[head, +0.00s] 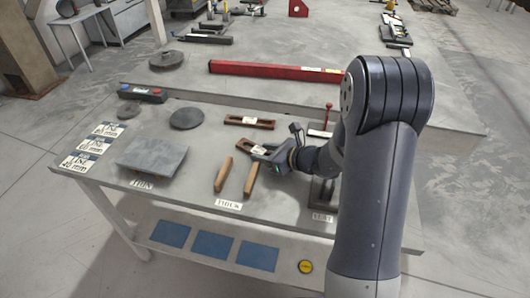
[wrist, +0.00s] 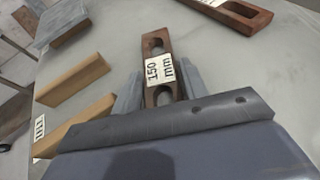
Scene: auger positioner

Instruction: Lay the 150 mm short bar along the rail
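The 150 mm short bar (wrist: 158,44) is dark brown, slotted, with a white "150 mm" label. In the wrist view it lies between the two grey fingers of my gripper (wrist: 160,90), which sit close against its sides and look shut on it. In the head view my gripper (head: 264,155) is over the middle of the near table, with the bar's label (head: 258,149) at its tip. I cannot tell whether the bar touches the tabletop. The long red rail (head: 275,70) lies on the raised surface behind, apart from the bar.
Another brown slotted bar (head: 249,121) lies just behind my gripper. Two wooden blocks (head: 223,174) (head: 251,179) lie in front. A grey plate (head: 152,157) and a dark disc (head: 186,118) are to the left. A red-knobbed lever (head: 328,110) stands right. The surface before the rail looks clear.

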